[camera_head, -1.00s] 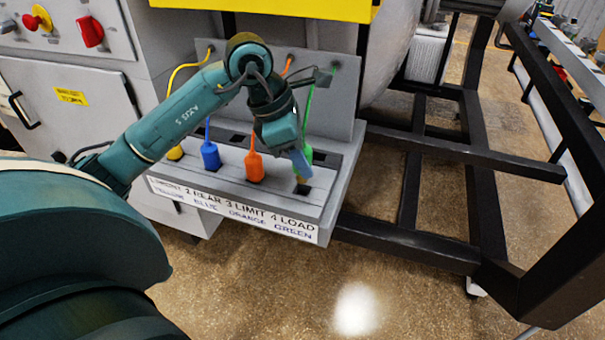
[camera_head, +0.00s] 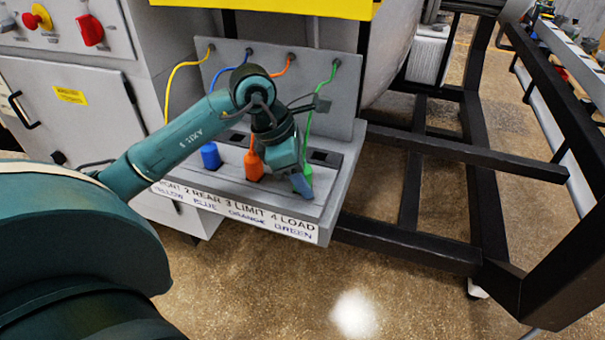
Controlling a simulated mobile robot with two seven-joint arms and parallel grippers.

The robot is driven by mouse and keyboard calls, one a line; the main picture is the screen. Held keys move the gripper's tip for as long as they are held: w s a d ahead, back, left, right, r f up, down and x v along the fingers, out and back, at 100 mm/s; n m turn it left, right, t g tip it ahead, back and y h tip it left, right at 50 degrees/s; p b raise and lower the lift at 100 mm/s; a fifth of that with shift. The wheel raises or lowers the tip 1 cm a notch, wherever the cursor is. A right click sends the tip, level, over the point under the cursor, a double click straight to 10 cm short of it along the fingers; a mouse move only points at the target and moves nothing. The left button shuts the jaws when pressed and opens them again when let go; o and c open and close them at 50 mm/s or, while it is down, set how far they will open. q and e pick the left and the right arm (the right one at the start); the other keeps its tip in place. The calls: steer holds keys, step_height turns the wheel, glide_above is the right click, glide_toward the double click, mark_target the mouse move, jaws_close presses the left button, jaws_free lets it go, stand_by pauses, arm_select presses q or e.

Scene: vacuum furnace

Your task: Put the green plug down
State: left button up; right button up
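The green plug (camera_head: 309,173) is at the right end of the grey plug ledge (camera_head: 333,187), on a green cable (camera_head: 308,125) that runs up to the back panel. My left gripper (camera_head: 302,186) comes down from the left and overlaps the plug, hiding much of it. Its fingers look shut on the plug, low over the front right of the ledge, above the "4 LOAD / GREEN" label. The plug's lower end and the slot below it are hidden, so I cannot tell how it is seated. My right gripper is not in view.
The orange plug (camera_head: 254,165) and the blue plug (camera_head: 210,156) stand on the ledge to the left, with cables behind. Only a yellow cable (camera_head: 168,95) shows; its plug is hidden by my arm. A black frame (camera_head: 460,165) stands to the right.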

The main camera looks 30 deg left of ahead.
arm_select(q)
steer(key=shift+o, duration=0.9)
steer(key=shift+r, duration=0.2)
steer(key=v, duration=1.2)
steer(key=shift+p, duration=0.4)
steer(key=shift+r, duration=0.15)
